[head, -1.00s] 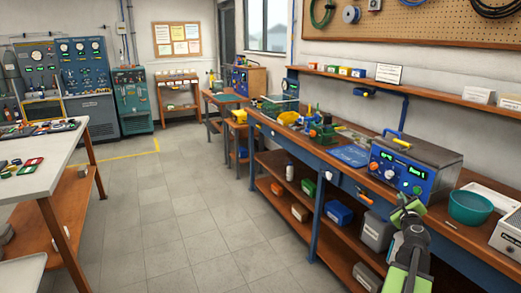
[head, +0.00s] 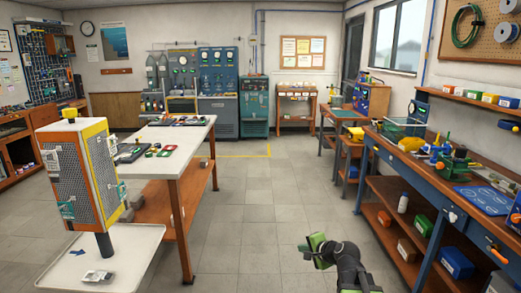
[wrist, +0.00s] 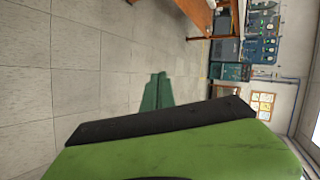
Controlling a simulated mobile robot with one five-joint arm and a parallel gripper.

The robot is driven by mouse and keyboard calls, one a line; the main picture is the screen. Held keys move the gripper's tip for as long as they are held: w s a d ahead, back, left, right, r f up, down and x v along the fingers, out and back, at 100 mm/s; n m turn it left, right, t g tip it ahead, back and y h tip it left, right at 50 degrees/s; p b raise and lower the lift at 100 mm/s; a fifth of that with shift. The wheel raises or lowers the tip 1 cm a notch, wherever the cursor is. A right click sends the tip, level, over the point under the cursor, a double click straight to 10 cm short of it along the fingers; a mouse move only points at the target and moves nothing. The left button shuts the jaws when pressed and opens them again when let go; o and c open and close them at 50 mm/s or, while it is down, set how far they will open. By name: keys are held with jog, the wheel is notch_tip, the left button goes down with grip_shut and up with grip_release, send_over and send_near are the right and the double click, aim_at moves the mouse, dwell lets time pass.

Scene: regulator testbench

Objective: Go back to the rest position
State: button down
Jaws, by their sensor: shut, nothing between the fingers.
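My gripper (head: 318,246) is at the lower middle-right of the head view, green with a dark arm behind it. It is held over the open floor, apart from the bench and the white table. Its fingers are shut with nothing between them. In the wrist view the green and black gripper body fills the bottom, and the dark green fingertips (wrist: 157,92) show against the floor tiles.
A long blue-framed workbench (head: 398,153) with a lower shelf runs along the right. A white-topped table (head: 190,135) stands left of centre, with a pale tray stand (head: 130,245) and a yellow-edged mesh box (head: 78,170) nearer. The tiled floor (head: 265,205) between is clear.

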jog(key=s+a+f+n+g, duration=0.4)
jog(key=s+a+f+n, duration=0.2)
jog(key=s+a, duration=0.1)
jog(key=s+d+f+n+g+h, duration=0.2)
jog(key=s+d+n+g, duration=0.15)
jog(key=s, duration=0.25)
jog(key=s+d+f+n+g+h, duration=0.2)
jog(key=s+d+n+g+h, duration=0.15)
jog(key=s, duration=0.35)
notch_tip(320, 180, up, 14)
jog(key=p, duration=1.4)
jog(key=shift+w+m+t+y, duration=0.3)
jog(key=shift+t+y, duration=0.05)
jog(key=shift+t, duration=0.05)
jog(key=shift+d, duration=0.15)
